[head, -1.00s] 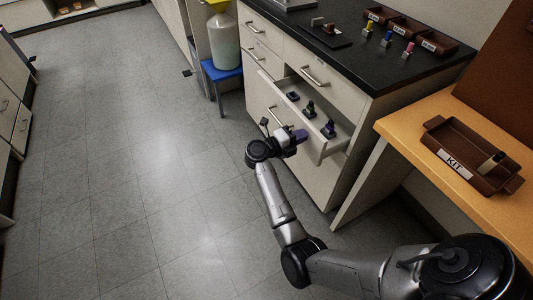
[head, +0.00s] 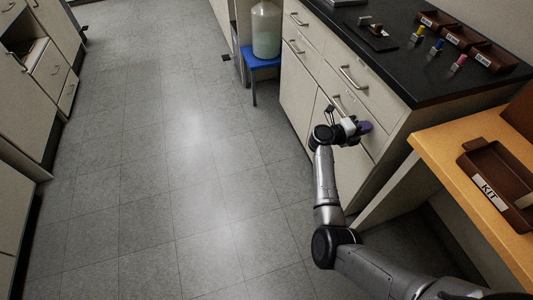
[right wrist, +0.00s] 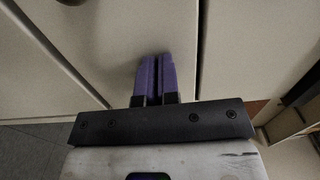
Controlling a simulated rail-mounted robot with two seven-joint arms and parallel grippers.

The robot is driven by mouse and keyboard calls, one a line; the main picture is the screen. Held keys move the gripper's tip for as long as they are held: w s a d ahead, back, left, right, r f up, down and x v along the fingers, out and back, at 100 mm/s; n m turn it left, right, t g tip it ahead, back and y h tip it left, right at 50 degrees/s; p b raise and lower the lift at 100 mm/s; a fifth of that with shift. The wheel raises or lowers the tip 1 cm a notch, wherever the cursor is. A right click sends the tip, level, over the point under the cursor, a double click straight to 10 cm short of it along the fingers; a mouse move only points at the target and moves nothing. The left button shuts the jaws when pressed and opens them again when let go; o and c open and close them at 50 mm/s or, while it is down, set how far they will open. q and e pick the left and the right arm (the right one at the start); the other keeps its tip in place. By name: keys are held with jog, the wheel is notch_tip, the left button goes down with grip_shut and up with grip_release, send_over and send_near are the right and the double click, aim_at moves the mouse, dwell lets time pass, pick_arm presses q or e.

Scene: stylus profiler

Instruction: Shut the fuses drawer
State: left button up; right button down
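The fuses drawer (head: 352,106) is the lower drawer at the right end of the cabinet in the head view. Its front looks flush with the cabinet face, and its inside does not show. My right gripper (head: 366,127) is at this drawer front and covers part of it. In the right wrist view, the purple fingers (right wrist: 156,75) are side by side with only a thin gap, pointing at pale cabinet panels. Nothing shows between them. I cannot tell whether the tips touch the front. My left gripper is not in view.
The black counter (head: 400,75) above holds several brown bins and small coloured parts. A brown kit tray (head: 480,165) is on the wooden table (head: 440,150) at the right. A blue stool (head: 262,62) bears a large jug. The floor at the left is clear.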

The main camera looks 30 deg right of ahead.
jog(key=shift+s+d, duration=0.1)
jog(key=p+v, duration=0.3)
jog(key=v, duration=1.1)
